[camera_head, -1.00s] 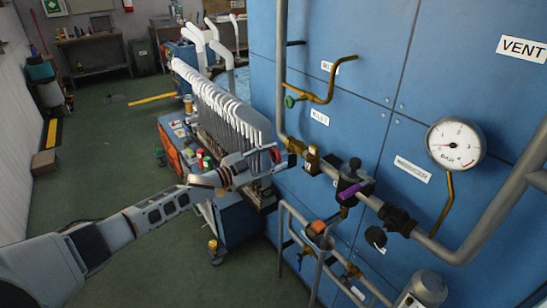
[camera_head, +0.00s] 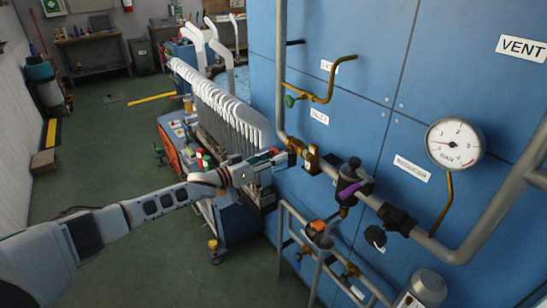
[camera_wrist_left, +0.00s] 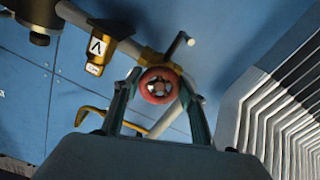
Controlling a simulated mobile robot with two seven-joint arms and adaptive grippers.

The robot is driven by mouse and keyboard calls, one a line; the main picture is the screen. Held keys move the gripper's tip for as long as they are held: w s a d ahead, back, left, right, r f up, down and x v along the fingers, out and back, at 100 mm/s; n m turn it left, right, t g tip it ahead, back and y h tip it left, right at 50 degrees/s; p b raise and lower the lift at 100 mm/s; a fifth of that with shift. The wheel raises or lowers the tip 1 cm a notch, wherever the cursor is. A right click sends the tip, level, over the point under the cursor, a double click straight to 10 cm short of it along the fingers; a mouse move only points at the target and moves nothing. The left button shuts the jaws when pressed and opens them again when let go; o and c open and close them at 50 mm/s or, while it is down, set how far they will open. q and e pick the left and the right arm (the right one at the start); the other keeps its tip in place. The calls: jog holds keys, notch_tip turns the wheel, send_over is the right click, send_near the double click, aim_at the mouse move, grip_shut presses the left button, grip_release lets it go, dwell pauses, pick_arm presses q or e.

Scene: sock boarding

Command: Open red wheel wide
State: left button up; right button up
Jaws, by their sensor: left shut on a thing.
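The red wheel (camera_wrist_left: 159,86) is a small round handwheel with a pale centre on a brass valve (camera_wrist_left: 152,58) on the pipe. In the left wrist view it sits between the two fingertips of my left gripper (camera_wrist_left: 158,88), and the fingers are closed on its sides. In the head view my left gripper (camera_head: 272,162) reaches the valve from the left, at the pipe's left end, and hides most of the wheel. My right gripper is in neither view.
White sock-board forms (camera_head: 228,108) stand in a row just left of the valve. A blue cabinet wall (camera_head: 350,60) lies behind the pipes. The green floor (camera_head: 90,150) at left is mostly clear.

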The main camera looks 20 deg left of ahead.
pick_arm(q)
jog(key=n, duration=0.5)
jog(key=shift+n, duration=0.3)
jog(key=n, duration=0.5)
jog(key=shift+n, duration=0.3)
jog(key=shift+r, duration=0.1)
jog(key=o, duration=1.1)
jog(key=v, duration=1.2)
